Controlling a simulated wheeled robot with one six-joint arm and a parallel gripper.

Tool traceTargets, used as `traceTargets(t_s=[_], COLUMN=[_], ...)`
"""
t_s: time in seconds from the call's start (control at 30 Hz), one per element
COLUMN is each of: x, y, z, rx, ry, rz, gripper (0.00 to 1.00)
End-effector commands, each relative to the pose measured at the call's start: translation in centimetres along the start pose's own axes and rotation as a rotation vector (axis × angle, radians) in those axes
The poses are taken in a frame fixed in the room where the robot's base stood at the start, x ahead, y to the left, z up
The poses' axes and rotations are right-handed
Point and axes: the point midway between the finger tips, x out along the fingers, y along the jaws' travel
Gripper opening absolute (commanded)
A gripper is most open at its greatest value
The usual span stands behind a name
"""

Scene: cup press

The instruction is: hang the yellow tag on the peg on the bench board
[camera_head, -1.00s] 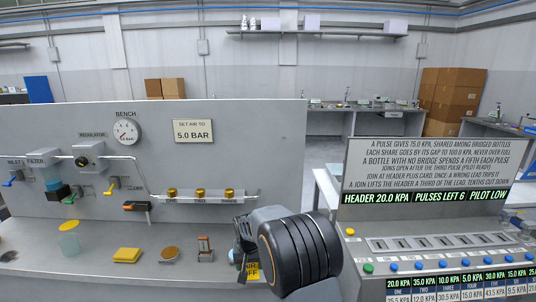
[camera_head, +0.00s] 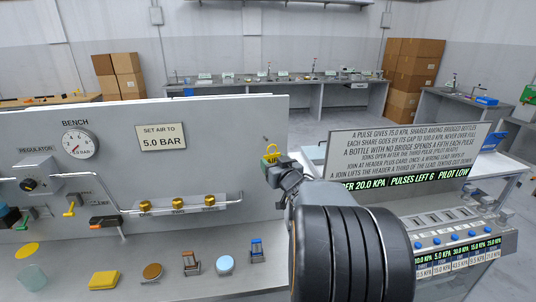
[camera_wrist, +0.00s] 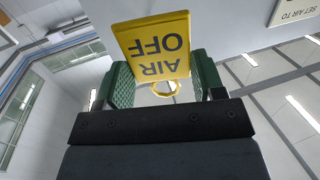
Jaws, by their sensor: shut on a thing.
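The yellow tag (camera_head: 271,153) is in my gripper (camera_head: 280,166), raised in front of the right end of the grey bench board (camera_head: 240,125). In the wrist view the tag (camera_wrist: 152,45) reads "AIR OFF" upside down, and its yellow ring (camera_wrist: 166,89) lies between the green fingers of my gripper (camera_wrist: 165,82). A small dark peg (camera_head: 265,138) shows on the board just above the tag in the head view. The tag looks close to it, but I cannot tell the depth gap. The ring is not clearly visible in the head view.
The right panel (camera_head: 405,155) with printed rules stands beside my arm. A pipe with brass knobs (camera_head: 178,202) runs along the board below left.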

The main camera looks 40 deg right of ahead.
Motion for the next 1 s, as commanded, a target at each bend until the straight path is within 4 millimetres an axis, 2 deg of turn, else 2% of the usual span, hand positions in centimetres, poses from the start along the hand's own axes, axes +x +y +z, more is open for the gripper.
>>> traceTargets(t_s=[0.1,0.27,1.0], x=[-0.2,0.4,5.0], y=[-0.2,-0.6,0.6], z=[-0.7,-0.7,-0.4], rx=[0.001,0.001,0.001], ry=[0.021,0.025,0.024], rz=[-0.021,-0.033,-0.03], gripper=[0.4,0.4,0.4])
